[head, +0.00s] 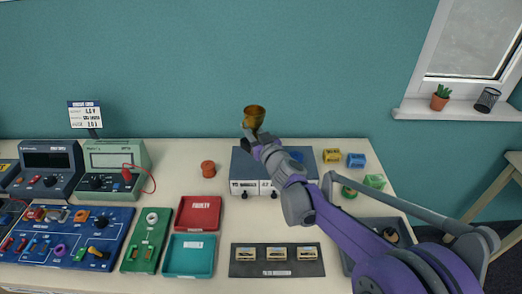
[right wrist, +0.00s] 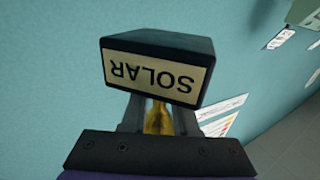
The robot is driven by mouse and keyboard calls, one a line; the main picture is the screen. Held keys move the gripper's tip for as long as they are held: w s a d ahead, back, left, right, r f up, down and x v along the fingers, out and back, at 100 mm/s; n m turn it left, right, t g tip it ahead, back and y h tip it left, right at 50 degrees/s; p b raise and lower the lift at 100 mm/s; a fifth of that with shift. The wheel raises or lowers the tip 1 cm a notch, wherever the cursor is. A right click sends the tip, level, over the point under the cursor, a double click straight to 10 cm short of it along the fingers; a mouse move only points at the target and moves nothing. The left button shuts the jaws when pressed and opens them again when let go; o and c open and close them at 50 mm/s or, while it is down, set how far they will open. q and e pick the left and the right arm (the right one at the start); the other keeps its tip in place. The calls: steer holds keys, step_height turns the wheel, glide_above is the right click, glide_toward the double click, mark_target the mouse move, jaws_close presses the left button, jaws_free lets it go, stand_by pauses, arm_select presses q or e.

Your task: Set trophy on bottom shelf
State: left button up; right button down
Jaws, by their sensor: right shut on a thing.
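The trophy is a small gold cup (head: 254,115), held up above the back of the table against the teal wall, bowl upward in the head view. In the right wrist view its black base has a "SOLAR" label (right wrist: 157,74), upside down in that picture, with a bit of gold stem (right wrist: 158,119) behind. My right gripper (right wrist: 156,118) is shut on the trophy at the stem; it also shows in the head view (head: 250,136), partly hidden by my wrist. My left gripper is not in view. I cannot make out a shelf in either view.
Below my right arm stands a blue-grey box with a white front (head: 243,187). Meters (head: 117,168), a red tray (head: 198,213), a teal tray (head: 190,256) and a dark mat (head: 277,268) cover much of the table. A windowsill (head: 460,113) is at right.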

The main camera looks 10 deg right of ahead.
steer(key=f, duration=0.3)
steer(key=shift+s+f, duration=0.15)
steer(key=shift+s, duration=0.2)
steer(key=shift+w+f+b, duration=0.15)
steer(key=shift+f+b, duration=0.5)
steer(key=shift+f, duration=1.7)
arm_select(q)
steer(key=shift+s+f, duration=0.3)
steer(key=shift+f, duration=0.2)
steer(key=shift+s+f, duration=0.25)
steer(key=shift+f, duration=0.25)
arm_select(e)
steer(key=c, duration=0.7)
jaws_free()
steer(key=shift+f, duration=0.1)
